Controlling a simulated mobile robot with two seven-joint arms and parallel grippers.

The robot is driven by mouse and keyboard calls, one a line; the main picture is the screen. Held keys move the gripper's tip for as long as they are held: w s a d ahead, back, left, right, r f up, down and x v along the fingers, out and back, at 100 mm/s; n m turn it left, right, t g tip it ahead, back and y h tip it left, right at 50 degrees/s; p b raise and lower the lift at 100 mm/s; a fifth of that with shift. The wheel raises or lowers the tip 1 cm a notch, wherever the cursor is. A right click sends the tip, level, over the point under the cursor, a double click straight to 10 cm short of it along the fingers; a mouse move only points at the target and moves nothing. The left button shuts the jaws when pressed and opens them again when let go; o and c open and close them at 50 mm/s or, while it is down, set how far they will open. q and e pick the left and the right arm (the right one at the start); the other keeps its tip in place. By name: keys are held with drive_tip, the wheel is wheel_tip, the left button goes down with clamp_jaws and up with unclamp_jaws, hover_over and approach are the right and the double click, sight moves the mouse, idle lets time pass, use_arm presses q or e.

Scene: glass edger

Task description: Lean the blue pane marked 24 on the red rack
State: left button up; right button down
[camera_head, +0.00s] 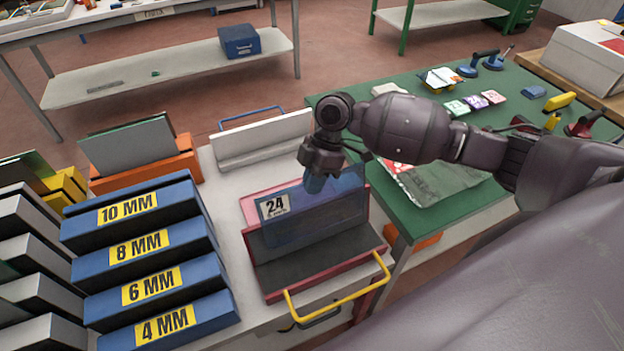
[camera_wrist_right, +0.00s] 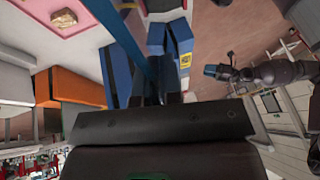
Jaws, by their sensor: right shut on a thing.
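The translucent blue pane (camera_head: 340,215) has a white label reading 24 at its left. It stands close to upright over the red rack (camera_head: 373,256), in front of the rack's raised back. My right gripper (camera_head: 318,180) is shut on the pane's top edge. I cannot tell whether the pane's lower edge touches the rack's base. In the right wrist view the pane (camera_wrist_right: 125,45) shows edge-on, running up from the jaws. My left gripper (camera_wrist_right: 215,72) shows small in that view, with blue tips; its opening is unclear.
Blue 4 to 10 MM holders (camera_head: 205,306) stand left of the rack. A white rack (camera_head: 262,140) is behind it, and an orange rack (camera_head: 140,172) holds a pane. A yellow handle (camera_head: 340,302) is in front. The green table (camera_head: 400,222) at right holds tools.

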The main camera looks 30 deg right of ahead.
sight(312, 199)
drive_tip(key=shift+r+p, duration=0.1)
drive_tip(key=shift+p, duration=0.3)
drive_tip(key=shift+w+f+b, duration=0.1)
drive_tip(key=shift+f+b, duration=1.45)
drive_tip(key=shift+f, duration=1.65)
drive_tip(key=shift+f+b, duration=0.35)
drive_tip(key=shift+f, duration=0.55)
use_arm(q)
wheel_tip(312, 199, down, 3)
drive_tip(key=shift+f, duration=0.1)
drive_tip(key=shift+w+d, duration=0.1)
drive_tip(key=shift+w, duration=0.15)
use_arm(e)
drive_tip(key=shift+f, duration=0.25)
drive_tip(key=c, duration=1.2)
unclamp_jaws()
drive_tip(key=shift+r, duration=0.1)
use_arm(q)
drive_tip(key=shift+s, duration=0.25)
